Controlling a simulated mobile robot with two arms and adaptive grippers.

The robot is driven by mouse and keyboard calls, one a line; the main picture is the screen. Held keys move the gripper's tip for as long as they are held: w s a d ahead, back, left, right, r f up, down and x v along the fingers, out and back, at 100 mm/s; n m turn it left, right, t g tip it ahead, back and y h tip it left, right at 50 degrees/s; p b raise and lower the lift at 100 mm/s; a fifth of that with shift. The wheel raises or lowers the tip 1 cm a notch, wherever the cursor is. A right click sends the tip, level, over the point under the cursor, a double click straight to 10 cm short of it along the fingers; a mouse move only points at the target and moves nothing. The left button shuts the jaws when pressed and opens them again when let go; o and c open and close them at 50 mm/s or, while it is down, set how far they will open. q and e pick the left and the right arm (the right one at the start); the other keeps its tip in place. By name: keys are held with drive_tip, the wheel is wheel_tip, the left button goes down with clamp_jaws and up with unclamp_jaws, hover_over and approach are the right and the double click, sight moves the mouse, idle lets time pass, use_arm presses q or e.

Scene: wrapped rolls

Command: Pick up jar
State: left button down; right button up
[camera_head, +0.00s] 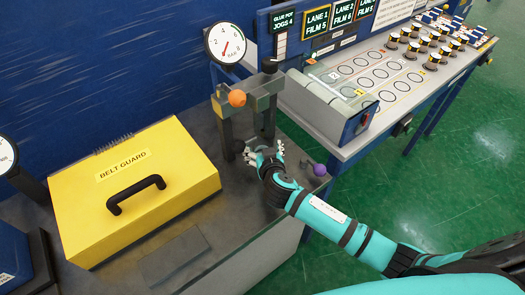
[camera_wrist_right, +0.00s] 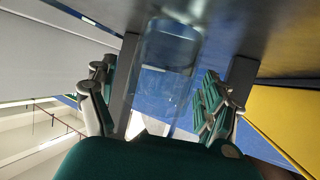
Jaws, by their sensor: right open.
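A clear, see-through jar (camera_wrist_right: 168,62) shows in the right wrist view, ahead of my palm and between the fingers. My right gripper (camera_wrist_right: 158,88) is open, with one finger to each side of the jar and gaps visible beside it. In the head view my right gripper (camera_head: 264,156) is low over the grey bench, at the foot of the grey frame. I cannot make out the jar in the head view; the gripper and frame may hide it. My left gripper is not in view.
A yellow belt guard box (camera_head: 135,187) with a black handle stands left on the bench (camera_head: 215,255). A round gauge (camera_head: 226,43) and orange knob (camera_head: 237,98) sit by the frame. A purple knob (camera_head: 320,170) is right of my gripper. The lane table (camera_head: 345,110) stands behind.

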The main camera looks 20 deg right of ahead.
drive_tip(key=c, duration=1.2)
drive_tip(key=shift+c, duration=0.6)
drive_tip(key=shift+r, duration=0.1)
